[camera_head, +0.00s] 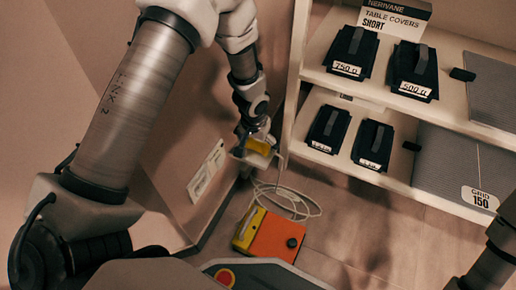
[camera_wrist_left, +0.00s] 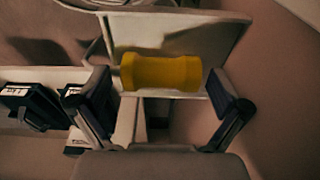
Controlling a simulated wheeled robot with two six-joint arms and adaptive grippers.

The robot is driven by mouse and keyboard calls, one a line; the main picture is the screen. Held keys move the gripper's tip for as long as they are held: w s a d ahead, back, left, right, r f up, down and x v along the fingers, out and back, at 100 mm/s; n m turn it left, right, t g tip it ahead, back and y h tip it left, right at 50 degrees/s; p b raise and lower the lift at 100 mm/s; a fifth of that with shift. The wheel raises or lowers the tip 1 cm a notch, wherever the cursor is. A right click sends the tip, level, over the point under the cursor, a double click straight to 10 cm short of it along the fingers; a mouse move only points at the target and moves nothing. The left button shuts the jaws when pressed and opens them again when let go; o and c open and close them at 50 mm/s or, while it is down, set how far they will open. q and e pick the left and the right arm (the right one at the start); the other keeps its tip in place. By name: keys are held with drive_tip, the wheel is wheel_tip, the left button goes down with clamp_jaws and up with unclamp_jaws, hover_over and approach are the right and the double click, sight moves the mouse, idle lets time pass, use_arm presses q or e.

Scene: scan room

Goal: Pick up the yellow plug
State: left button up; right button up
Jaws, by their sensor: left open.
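The yellow plug (camera_head: 259,147) is a short, thick cylinder low beside the wall, partly covered by my left gripper (camera_head: 256,132) in the head view. In the left wrist view the plug (camera_wrist_left: 160,73) lies crosswise, on or in front of a pale plate (camera_wrist_left: 190,35). My left gripper (camera_wrist_left: 160,88) is open, with one dark finger toward each end of the plug. Gaps show between the plug and both fingers. My right gripper is out of view.
An orange and yellow box (camera_head: 272,238) stands on the floor below, with a loose pale cable (camera_head: 300,197) beside it. A white shelf unit (camera_head: 290,85) holding several dark labelled weights and grey panels stands to the right. A wall with a white sign (camera_head: 206,170) is close on the left.

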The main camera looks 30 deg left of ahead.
use_arm(q)
drive_tip(key=shift+r, duration=0.1)
drive_tip(key=c, duration=1.2)
